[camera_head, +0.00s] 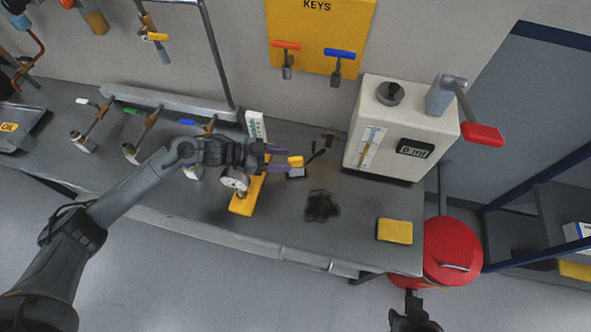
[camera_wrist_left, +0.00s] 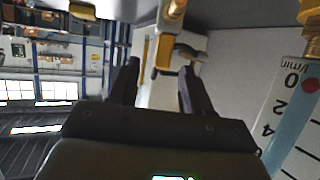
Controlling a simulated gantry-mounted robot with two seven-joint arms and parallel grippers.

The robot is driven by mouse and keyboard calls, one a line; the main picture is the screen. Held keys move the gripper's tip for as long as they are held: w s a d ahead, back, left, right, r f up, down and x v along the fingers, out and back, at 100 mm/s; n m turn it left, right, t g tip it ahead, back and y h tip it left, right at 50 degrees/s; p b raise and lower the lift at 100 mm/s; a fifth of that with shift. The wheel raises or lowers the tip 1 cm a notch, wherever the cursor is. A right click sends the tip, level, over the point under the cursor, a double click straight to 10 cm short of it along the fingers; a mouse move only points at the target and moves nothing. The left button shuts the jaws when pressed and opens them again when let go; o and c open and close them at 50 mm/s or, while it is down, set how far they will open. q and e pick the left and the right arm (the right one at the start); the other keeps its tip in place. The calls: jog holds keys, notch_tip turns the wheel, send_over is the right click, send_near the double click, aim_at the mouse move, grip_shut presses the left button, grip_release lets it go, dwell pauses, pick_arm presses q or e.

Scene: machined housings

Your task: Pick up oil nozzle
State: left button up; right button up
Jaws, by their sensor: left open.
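My left gripper (camera_head: 288,160) is open above the workbench, with its two dark fingers pointing right. A small yellow piece (camera_head: 296,161) shows at its fingertips, with a dark part (camera_head: 316,153) just to the right. This looks like the oil nozzle, but I cannot be sure. In the left wrist view, a yellow and black piece (camera_wrist_left: 163,52) with brass above it lies at the gap between the open fingers (camera_wrist_left: 158,70). I cannot tell whether they touch it. A dark part of my right arm, perhaps its gripper (camera_head: 415,316), shows at the bottom edge.
A white dispenser (camera_head: 402,130) with a red-handled lever stands right of the gripper. A yellow stand (camera_head: 246,200) with a gauge (camera_head: 235,180) is below the left wrist. A black rag (camera_head: 321,206) and yellow sponge (camera_head: 395,231) lie in front. A red bin (camera_head: 452,250) stands beside the bench.

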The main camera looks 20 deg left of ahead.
aim_at(301, 160)
pick_arm(q)
jog(key=shift+x, duration=3.25)
jog(key=shift+w+a+r, duration=0.1)
jog(key=shift+w, duration=0.05)
jog(key=shift+c, duration=0.2)
grip_shut()
